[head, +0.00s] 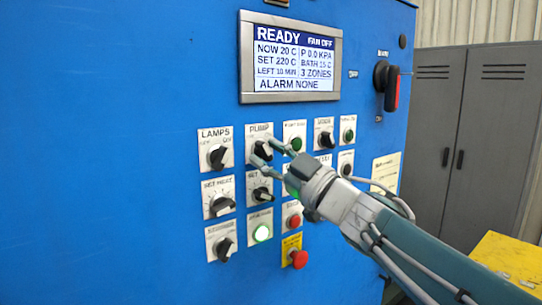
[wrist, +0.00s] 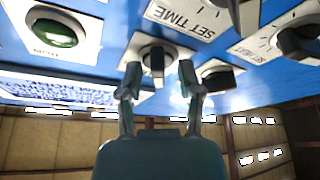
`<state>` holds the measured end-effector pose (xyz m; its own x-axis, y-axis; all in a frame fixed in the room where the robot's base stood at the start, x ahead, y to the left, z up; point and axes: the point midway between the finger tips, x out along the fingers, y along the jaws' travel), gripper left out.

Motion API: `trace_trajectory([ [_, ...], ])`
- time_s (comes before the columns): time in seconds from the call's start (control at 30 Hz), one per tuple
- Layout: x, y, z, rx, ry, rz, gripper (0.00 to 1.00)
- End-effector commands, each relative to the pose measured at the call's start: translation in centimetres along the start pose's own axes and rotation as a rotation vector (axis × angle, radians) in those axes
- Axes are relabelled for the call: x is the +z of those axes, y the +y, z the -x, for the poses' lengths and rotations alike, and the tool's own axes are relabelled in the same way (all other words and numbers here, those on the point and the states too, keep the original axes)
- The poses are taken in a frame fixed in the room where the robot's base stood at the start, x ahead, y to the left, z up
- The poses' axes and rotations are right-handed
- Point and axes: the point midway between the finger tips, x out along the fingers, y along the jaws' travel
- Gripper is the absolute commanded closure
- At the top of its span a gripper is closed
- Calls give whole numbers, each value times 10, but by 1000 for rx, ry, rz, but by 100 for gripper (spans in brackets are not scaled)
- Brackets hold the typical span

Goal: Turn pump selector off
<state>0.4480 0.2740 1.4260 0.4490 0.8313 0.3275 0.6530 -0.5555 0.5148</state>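The pump selector (head: 263,149) is a black knob on a white plate labelled PUMP, in the upper row of the blue panel. My gripper (head: 265,152) reaches it from the lower right, with its fingertips at the knob and partly covering it. In the wrist view, which looks upside down, the pump knob (wrist: 155,57) stands between the two fingertips of my gripper (wrist: 158,74). The fingers are apart, with a gap beside the knob. I cannot tell whether either finger touches it. The plate's position marks are too small to read.
The lamps selector (head: 217,156) is left of the pump, and the set time knob (head: 262,194) is below. Other knobs and buttons crowd around. The display (head: 290,58) above reads READY. A red-handled switch (head: 389,86) is at right. Grey lockers (head: 470,140) stand behind.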

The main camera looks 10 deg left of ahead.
Motion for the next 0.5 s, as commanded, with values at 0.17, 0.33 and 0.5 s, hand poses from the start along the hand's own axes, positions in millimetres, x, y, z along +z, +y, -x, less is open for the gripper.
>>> trace_trajectory([
  [0.17,0,0,0,1,-1,-1,49],
  [0.33,0,1,3,2,-1,-1,49],
  [0.5,0,2,26,5,-2,1,49],
])
